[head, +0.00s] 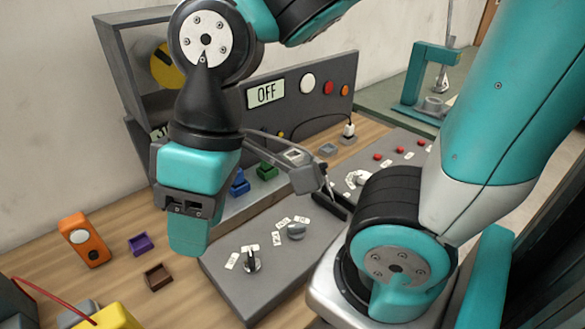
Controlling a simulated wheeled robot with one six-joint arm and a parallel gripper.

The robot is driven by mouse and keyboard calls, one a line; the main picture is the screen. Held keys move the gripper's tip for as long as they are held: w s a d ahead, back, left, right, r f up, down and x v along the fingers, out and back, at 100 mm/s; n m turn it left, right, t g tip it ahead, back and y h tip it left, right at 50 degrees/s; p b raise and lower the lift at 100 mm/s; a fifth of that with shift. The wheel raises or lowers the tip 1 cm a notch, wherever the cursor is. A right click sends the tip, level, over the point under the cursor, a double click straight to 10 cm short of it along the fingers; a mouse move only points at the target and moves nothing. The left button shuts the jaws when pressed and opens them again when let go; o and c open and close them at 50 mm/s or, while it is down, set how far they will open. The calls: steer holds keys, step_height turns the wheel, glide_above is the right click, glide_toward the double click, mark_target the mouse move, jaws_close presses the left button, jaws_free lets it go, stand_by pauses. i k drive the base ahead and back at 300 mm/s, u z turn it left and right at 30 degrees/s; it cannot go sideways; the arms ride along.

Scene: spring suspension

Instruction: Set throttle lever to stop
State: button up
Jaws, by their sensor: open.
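My gripper (337,198) reaches right from my wrist, low over the grey control panel (230,285). Its dark fingers are open, with nothing seen between them. Just right of the fingers is a pale control with white labels around it (357,178), partly hidden by my arm. Nearer the front, a black-and-silver knob (251,262) and a grey knob (296,231) each have small white labels. I cannot read these labels or tell which control is the throttle lever. Whether the fingers touch the pale control is unclear.
Behind stands a grey console with an OFF display (265,94) and round buttons. Blue (239,183) and green (266,171) blocks are near it. An orange box (84,240) and small trays lie left. A teal stand (428,80) is at the back right.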

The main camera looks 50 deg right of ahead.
mark_target(323, 166)
steer(key=u, duration=0.1)
steer(key=k, duration=0.55)
steer(key=z, duration=1.05)
steer(key=i, duration=0.5)
steer(key=u, duration=0.05)
